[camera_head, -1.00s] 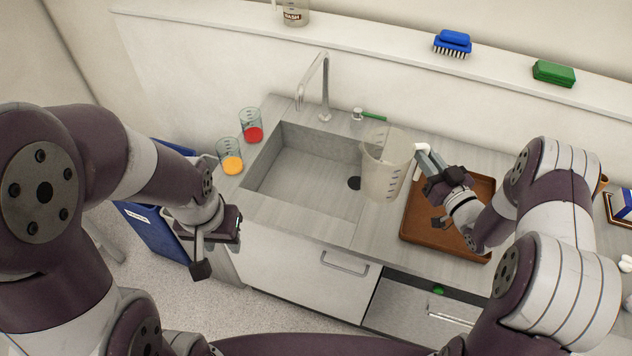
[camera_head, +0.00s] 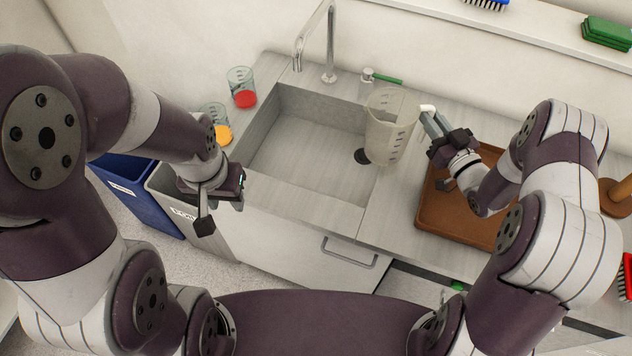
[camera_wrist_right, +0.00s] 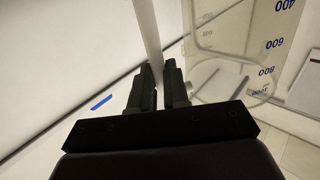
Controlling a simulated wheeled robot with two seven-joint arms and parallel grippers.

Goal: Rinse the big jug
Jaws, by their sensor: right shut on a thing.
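The big jug (camera_head: 386,125) is clear and pale, with measuring marks, and looks empty. In the head view it is roughly upright over the right side of the sink (camera_head: 290,150), overlapping the drain's edge. My right gripper (camera_head: 434,125) is shut on its handle, at the jug's right. In the right wrist view the jug (camera_wrist_right: 245,60) is at the right and the fingers (camera_wrist_right: 157,85) close on an upright bar. The tap (camera_head: 331,45) stands behind the sink, with a green-handled valve (camera_head: 386,79) at its right. My left gripper (camera_head: 220,205) hangs left of the sink front; its opening is unclear.
A beaker with red liquid (camera_head: 242,88) and one with orange liquid (camera_head: 216,125) stand left of the sink. A brown tray (camera_head: 432,215) lies under my right forearm. Brushes and a green pad (camera_head: 607,33) are on the ledge. Bins (camera_head: 135,190) stand at left.

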